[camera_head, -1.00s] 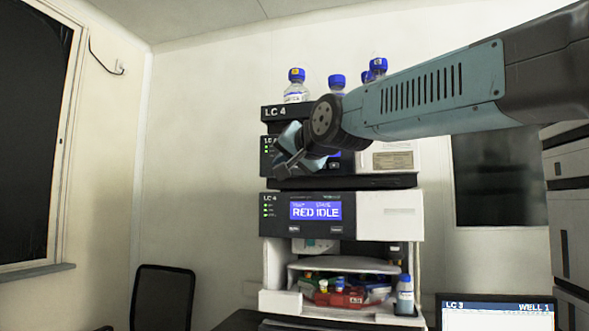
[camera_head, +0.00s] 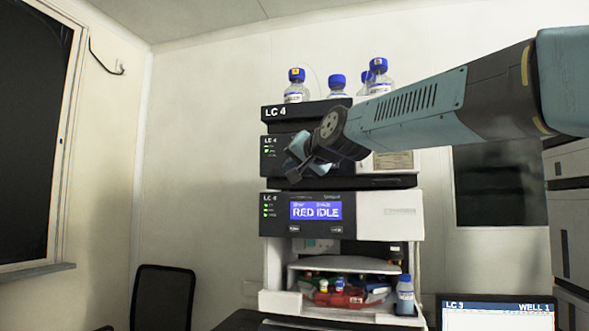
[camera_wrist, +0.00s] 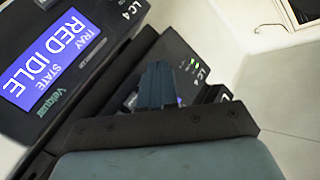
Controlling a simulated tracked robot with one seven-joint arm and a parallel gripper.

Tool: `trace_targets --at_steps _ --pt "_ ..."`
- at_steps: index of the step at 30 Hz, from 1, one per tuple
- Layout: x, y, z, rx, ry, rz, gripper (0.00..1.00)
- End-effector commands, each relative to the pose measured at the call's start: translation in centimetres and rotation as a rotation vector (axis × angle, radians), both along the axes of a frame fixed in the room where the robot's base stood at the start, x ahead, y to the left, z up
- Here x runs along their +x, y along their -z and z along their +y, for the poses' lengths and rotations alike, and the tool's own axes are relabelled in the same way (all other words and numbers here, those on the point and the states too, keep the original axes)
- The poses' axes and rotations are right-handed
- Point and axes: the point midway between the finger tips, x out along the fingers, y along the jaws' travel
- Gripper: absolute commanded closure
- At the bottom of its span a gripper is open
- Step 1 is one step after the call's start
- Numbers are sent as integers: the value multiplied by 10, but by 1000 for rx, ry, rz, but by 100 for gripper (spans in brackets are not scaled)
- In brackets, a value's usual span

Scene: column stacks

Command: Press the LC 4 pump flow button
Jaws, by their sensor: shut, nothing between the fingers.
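The LC 4 stack stands ahead of me. Its upper screen module (camera_head: 272,163), likely the pump, bears an LC 4 label and green lights; my gripper hides most of its front, including its screen and any flow button. In the wrist view part of that module (camera_wrist: 184,62) shows behind the fingers. My gripper (camera_head: 292,168) is shut and empty in front of the module, and its fingers (camera_wrist: 157,82) point toward the module's face in the wrist view. I cannot tell whether they touch it.
Below is another LC 4 module (camera_head: 380,212) whose screen reads RED IDLE, with two small buttons under it. A shelf (camera_head: 345,264) of coloured items is lower down. Blue-capped bottles (camera_head: 296,92) stand on top. A monitor (camera_head: 496,312) is at lower right.

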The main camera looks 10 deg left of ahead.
Motion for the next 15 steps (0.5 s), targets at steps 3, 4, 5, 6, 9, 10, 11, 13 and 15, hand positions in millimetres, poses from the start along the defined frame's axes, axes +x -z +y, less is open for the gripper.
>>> trace_targets --at_steps 3,4,5,6,9,10,11,13,15 --pt "11 0 0 0 0 1 100" --pt "13 0 -1 1 0 2 100" --pt "15 0 -1 0 0 2 100" --pt "16 0 -1 0 -1 1 100" --pt "20 0 -2 0 1 -1 100" --pt "21 0 -2 0 0 -1 100" --pt "21 -1 -2 0 0 -1 100" --pt "21 -1 -2 0 1 -2 100" --pt "22 0 -2 1 1 -1 100"
